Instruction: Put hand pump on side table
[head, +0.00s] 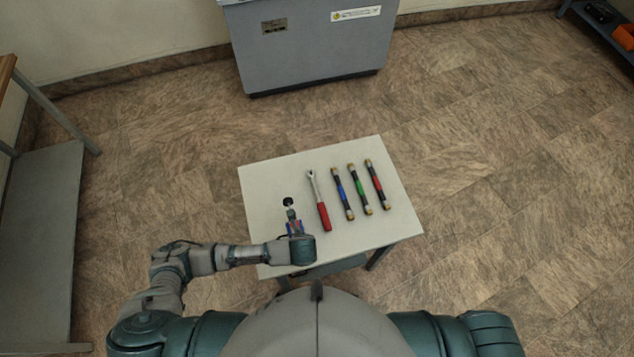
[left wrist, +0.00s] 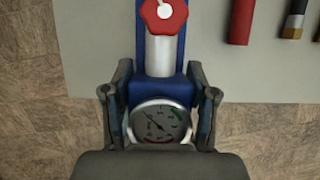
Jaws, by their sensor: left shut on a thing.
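The hand pump (head: 290,213) is small in the head view, at the left part of the white side table (head: 262,180). In the left wrist view the hand pump (left wrist: 159,58) shows a blue body, a silver cylinder, a red knob at the top and a round dial gauge. My left gripper (head: 295,228) is shut on the hand pump, with one finger (left wrist: 160,105) on each side of the gauge end. I cannot tell whether the pump touches the tabletop. My right gripper is out of view.
A red-handled wrench (head: 321,205) lies right of the pump. Beside it lie a blue-banded (head: 343,193), a green-banded (head: 360,189) and a red-banded rod (head: 375,184). A grey cabinet (head: 305,50) stands behind, and a bench (head: 45,230) at left.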

